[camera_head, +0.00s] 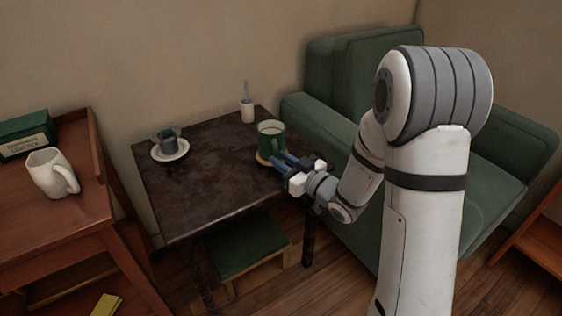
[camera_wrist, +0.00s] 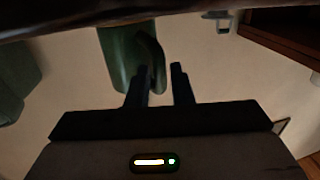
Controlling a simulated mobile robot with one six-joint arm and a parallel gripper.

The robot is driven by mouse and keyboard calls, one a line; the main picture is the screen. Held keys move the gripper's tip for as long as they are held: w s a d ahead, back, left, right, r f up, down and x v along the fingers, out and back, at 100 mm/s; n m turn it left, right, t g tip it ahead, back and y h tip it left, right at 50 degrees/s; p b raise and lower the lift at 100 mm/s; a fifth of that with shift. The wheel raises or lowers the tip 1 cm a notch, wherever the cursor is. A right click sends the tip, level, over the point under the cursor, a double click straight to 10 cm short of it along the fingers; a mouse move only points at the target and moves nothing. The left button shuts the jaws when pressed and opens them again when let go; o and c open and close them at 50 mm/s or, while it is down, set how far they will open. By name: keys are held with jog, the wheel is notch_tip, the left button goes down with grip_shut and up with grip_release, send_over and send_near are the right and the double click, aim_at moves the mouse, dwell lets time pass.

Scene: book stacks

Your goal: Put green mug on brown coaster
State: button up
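The green mug (camera_head: 270,136) is upright at the right side of the dark table, on or just above the brown coaster (camera_head: 262,159); I cannot tell whether they touch. Part of the coaster is hidden by the mug and my gripper. My gripper (camera_head: 280,160) is at the mug's near right side, at its handle. In the wrist view, the gripper (camera_wrist: 161,72) has its two fingers apart, with a gap between them. The green mug (camera_wrist: 115,58) is beyond them, and its handle reaches down beside the left finger, partly between the fingers. No firm grip shows.
The dark table (camera_head: 205,190) also holds a grey cup (camera_head: 168,138) on a white saucer (camera_head: 182,154) and a white cup with a spoon (camera_head: 247,110). A green armchair (camera_head: 335,125) stands close on the right. A white mug (camera_head: 47,173) is on the left desk.

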jog(key=shift+o, duration=1.4)
jog(key=shift+r, duration=0.2)
jog(key=p+v, duration=1.2)
